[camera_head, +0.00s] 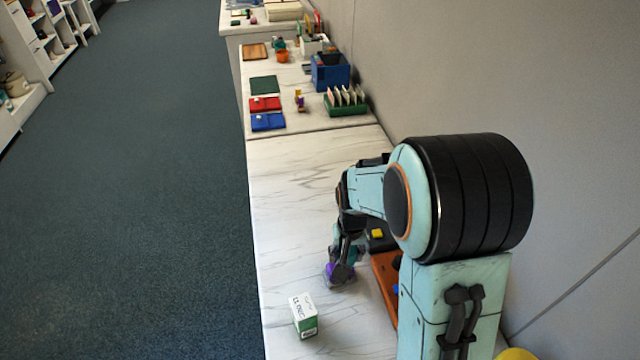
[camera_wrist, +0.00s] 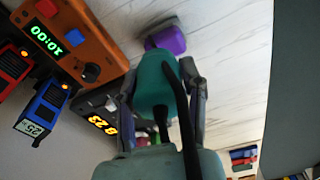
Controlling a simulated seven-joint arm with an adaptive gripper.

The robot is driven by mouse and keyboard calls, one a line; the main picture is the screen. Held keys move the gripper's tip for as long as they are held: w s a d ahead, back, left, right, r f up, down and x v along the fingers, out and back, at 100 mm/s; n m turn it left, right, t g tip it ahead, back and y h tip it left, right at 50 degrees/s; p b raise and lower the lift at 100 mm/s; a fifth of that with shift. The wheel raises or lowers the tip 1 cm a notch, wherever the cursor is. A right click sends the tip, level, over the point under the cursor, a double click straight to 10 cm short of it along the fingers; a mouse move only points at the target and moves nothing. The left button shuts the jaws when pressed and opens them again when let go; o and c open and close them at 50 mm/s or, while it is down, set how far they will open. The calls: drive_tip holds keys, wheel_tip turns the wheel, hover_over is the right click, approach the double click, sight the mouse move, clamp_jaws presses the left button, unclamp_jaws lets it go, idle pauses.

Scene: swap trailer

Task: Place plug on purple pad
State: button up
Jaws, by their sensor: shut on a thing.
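My gripper (camera_head: 343,262) is low over the near marble table in the head view, fingers pointing down. The purple thing also shows in the head view (camera_head: 341,273), at or just above the table top. Contact with the table cannot be told.
A white and green box (camera_head: 303,316) stands in front of my gripper. An orange device with a green display (camera_wrist: 75,40) and a dark device with an orange display (camera_wrist: 98,115) lie beside it. Red (camera_head: 265,104), blue (camera_head: 267,121) and green (camera_head: 264,85) pads lie on the farther table.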

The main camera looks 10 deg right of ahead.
drive_tip(key=w+f, duration=0.1)
drive_tip(key=f, duration=0.1)
drive_tip(key=w+f, duration=0.2)
drive_tip(key=shift+w+d+f, duration=0.15)
drive_tip(key=shift+w+f, duration=0.05)
drive_tip(key=shift+w, duration=0.05)
drive_tip(key=shift+w+f, duration=0.15)
drive_tip(key=shift+f, duration=1.55)
drive_tip(key=o, duration=1.1)
drive_tip(key=shift+f, duration=0.15)
drive_tip(key=shift+o, duration=0.2)
wheel_tip(320, 180, up, 12)
drive_tip(key=s, duration=0.1)
drive_tip(key=s+a+r+n, duration=0.1)
drive_tip(key=s+r, duration=0.1)
drive_tip(key=s, duration=0.6)
drive_tip(key=s+a+r+n+g, duration=0.1)
drive_tip(key=s+a+r, duration=0.1)
drive_tip(key=s, duration=0.6)
drive_tip(key=s+a+r+n+y, duration=0.1)
drive_tip(key=s+a+r, duration=0.1)
drive_tip(key=s, duration=0.6)
drive_tip(key=shift+s+a+r+g, duration=0.25)
drive_tip(key=shift+s+r+g, duration=0.1)
drive_tip(key=shift+r, duration=0.55)
